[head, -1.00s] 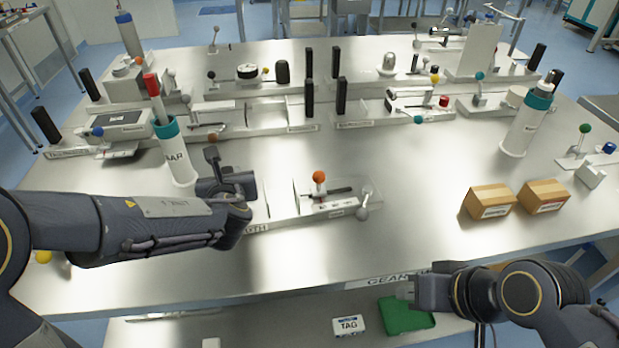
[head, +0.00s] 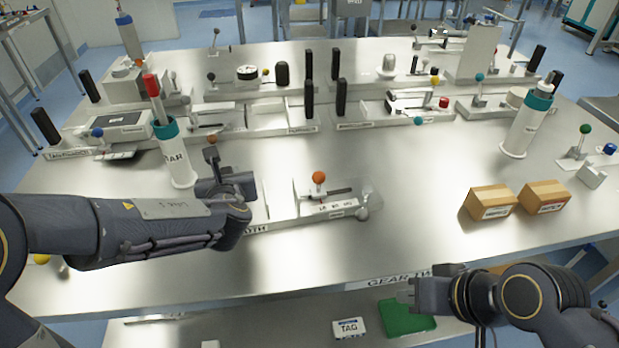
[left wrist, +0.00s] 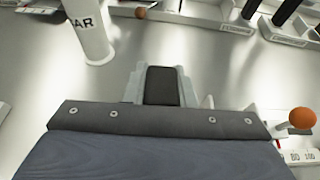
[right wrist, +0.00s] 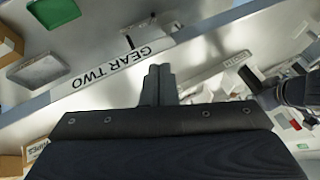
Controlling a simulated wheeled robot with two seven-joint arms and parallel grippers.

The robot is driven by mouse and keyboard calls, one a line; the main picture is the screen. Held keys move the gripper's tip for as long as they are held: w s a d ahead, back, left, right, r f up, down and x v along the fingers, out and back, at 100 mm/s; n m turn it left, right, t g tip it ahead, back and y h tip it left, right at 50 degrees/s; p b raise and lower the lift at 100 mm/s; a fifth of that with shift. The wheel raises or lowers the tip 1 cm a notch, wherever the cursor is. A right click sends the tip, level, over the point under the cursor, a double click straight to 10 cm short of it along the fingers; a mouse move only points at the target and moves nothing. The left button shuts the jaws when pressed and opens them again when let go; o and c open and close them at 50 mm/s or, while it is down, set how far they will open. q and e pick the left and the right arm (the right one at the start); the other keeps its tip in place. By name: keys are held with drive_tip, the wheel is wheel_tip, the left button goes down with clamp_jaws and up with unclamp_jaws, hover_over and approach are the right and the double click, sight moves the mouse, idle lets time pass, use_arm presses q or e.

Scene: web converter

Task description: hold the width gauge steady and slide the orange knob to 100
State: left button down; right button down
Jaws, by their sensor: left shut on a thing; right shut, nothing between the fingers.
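The width gauge (head: 284,222) is a low pale block on the steel table, its label partly hidden by my left arm. Its orange knob (head: 319,178) stands upright on a short post by a dark slot, above a scale strip. The knob also shows at the right edge of the left wrist view (left wrist: 302,118), beside numbers reading 80 and 100. My left gripper (head: 213,176) is shut on a black handle (left wrist: 162,86) at the gauge's left end. My right gripper (head: 413,291) is shut and empty at the table's front edge, well away from the knob; its closed fingers show in the right wrist view (right wrist: 160,82).
A white cylinder with a teal band (head: 176,160) stands close behind my left gripper. Two cardboard boxes (head: 490,202) lie to the right. Rows of other fixtures fill the back. A green tray (head: 408,318) lies on a lower shelf. The table between gauge and boxes is clear.

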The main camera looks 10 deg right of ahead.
drive_tip(key=shift+f, duration=0.1)
drive_tip(key=c, duration=1.8)
unclamp_jaws()
drive_tip(key=shift+w+r, duration=0.2)
drive_tip(key=shift+r, duration=0.05)
drive_tip(key=o, duration=0.7)
drive_tip(key=w+d+r+m+g, duration=0.1)
drive_tip(key=w+r, duration=0.3)
drive_tip(key=w, duration=0.1)
drive_tip(key=shift+r, duration=0.2)
wheel_tip(320, 180, up, 6)
drive_tip(key=f+m+g+h, duration=0.1)
drive_tip(key=m+g+h, duration=0.15)
drive_tip(key=m, duration=0.55)
hover_over(320, 174)
drive_tip(key=s+d, duration=0.1)
drive_tip(key=s, duration=0.1)
drive_tip(key=x, duration=1)
drive_tip(key=shift+w+d+f, duration=0.1)
drive_tip(key=shift+f, duration=0.1)
